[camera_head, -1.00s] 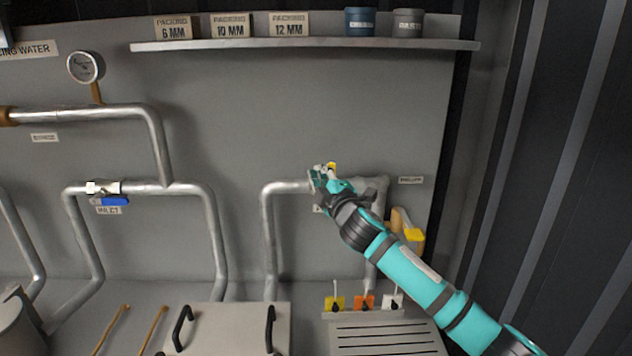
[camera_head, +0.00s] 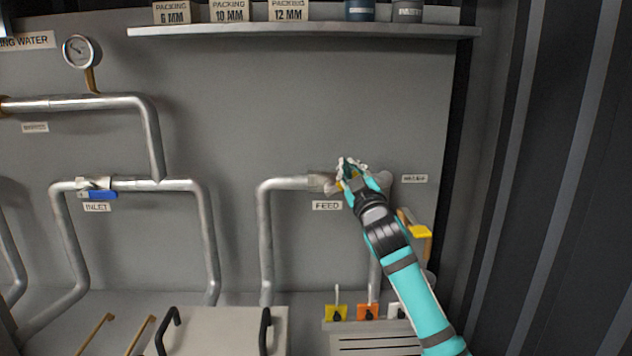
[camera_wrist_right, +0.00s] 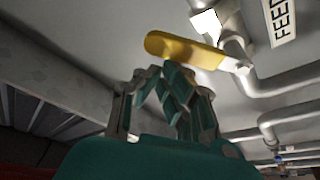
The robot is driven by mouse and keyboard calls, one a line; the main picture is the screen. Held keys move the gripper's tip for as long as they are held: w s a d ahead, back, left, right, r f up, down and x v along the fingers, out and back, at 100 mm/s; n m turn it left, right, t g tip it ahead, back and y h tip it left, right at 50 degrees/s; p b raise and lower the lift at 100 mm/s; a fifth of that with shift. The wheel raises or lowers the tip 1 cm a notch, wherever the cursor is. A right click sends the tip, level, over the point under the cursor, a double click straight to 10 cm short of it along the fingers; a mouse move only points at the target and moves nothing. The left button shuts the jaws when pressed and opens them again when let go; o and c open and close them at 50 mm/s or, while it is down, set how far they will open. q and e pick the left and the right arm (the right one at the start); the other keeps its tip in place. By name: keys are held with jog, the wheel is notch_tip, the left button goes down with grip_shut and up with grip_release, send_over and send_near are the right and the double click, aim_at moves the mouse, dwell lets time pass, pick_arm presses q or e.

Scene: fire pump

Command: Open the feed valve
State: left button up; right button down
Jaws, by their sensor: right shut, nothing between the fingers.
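The feed valve (camera_head: 321,182) sits in the pipe above the FEED label (camera_head: 327,205), partly hidden behind my right gripper (camera_head: 351,168) in the head view. In the right wrist view, its lever with a yellow grip (camera_wrist_right: 182,51) stretches from the valve body (camera_wrist_right: 212,20) across the picture, just beyond the fingertips of my right gripper (camera_wrist_right: 172,78). The fingers are shut with nothing between them. I cannot tell whether the fingertips touch the lever. The FEED label (camera_wrist_right: 283,17) also shows in the wrist view. My left gripper is not in view.
An inlet valve with a blue lever (camera_head: 103,194) is on the pipe to the left. A shelf (camera_head: 300,31) with packing boxes runs above. Yellow, orange and white tags (camera_head: 367,312) stand below. A dark ribbed wall (camera_head: 560,180) closes the right side.

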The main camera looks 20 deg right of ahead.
jog(key=f+m+h+b, duration=0.1)
jog(key=m, duration=0.1)
jog(key=d+f+m+h+b, duration=0.1)
jog(key=m, duration=0.1)
jog(key=shift+s+d, duration=0.2)
pick_arm(q)
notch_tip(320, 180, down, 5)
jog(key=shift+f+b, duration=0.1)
jog(key=shift+b, duration=1.05)
pick_arm(e)
jog(key=m, duration=0.1)
jog(key=d+f+m+h, duration=0.1)
jog(key=m, duration=0.1)
jog(key=shift+s+d+f+m, duration=0.2)
jog(key=shift+d+f+m, duration=0.05)
jog(key=shift+f+m, duration=0.1)
jog(key=shift+f, duration=0.15)
notch_tip(320, 180, up, 4)
jog(key=p, duration=0.4)
pick_arm(q)
jog(key=b, duration=0.3)
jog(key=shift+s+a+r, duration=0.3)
pick_arm(e)
jog(key=v, duration=1)
jog(key=shift+a, duration=0.25)
